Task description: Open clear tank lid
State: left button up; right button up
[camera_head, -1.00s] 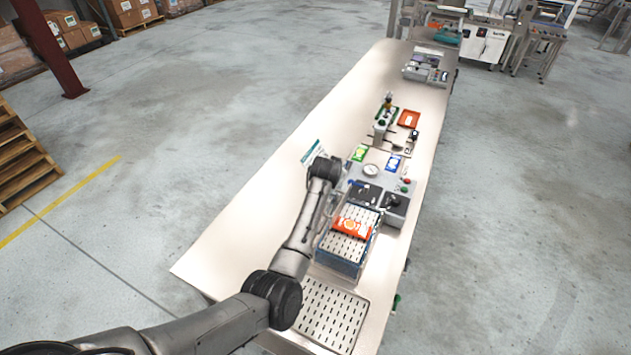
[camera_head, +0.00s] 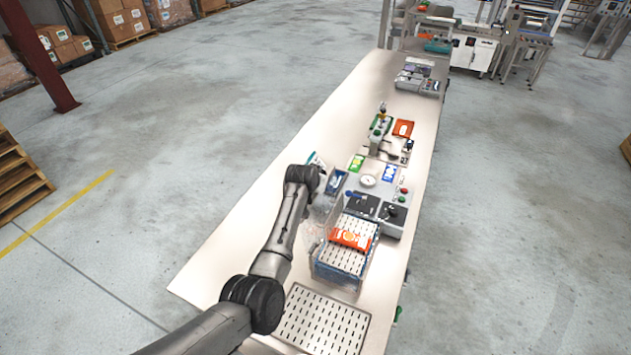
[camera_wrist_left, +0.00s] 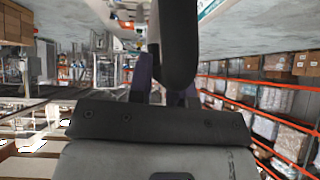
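The clear tank (camera_head: 338,277) stands on the long bench, with a slotted white plate and an orange packet (camera_head: 350,238) showing at its top. A faint clear panel (camera_head: 316,238), which looks like the lid, stands up along the tank's left side. My left arm comes in from the left, and its wrist is above and left of the tank's far end. The left gripper is mostly hidden beyond the wrist in the head view. In the left wrist view its dark body and purple finger parts (camera_wrist_left: 162,85) show, but the finger gap is unclear. My right gripper is out of view.
Behind the tank is a grey control unit with a gauge (camera_head: 368,181) and black pads. A slotted tray (camera_head: 322,322) lies in front. Green and blue packets, an orange tray (camera_head: 403,128) and other devices stand farther back. The bench's left side is clear.

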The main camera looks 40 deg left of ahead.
pick_arm(q)
jog(key=shift+o, duration=1.4)
jog(key=shift+d, duration=0.15)
jog(key=shift+o, duration=0.5)
jog(key=shift+s+r, duration=0.1)
jog(key=b+v, duration=0.1)
jog(key=v, duration=1.2)
jog(key=shift+s, duration=0.2)
jog(key=shift+r, duration=0.15)
